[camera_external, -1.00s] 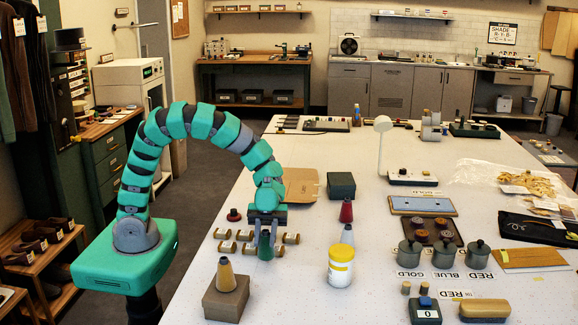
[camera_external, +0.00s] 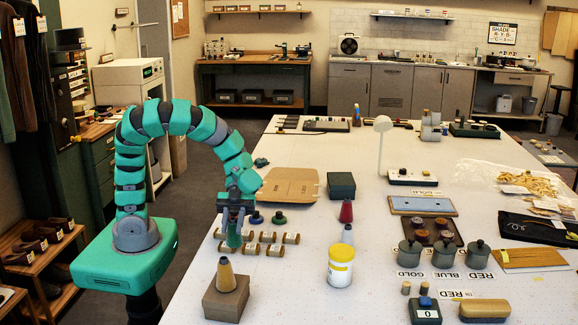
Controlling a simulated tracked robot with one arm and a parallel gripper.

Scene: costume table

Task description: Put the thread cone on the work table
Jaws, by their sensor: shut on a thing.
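My gripper (camera_external: 236,222) is shut on a dark green thread cone (camera_external: 234,238) and points down near the left edge of the white work table (camera_external: 310,295). The cone is upright, among the lying spools in this view; I cannot tell whether its base touches the table. A tan cone (camera_external: 226,275) stands on a brown box (camera_external: 226,300) in front.
Several small spools (camera_external: 270,237) lie around the held cone. A yellow-lidded jar (camera_external: 341,265) stands to the right. The table's front middle is clear.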

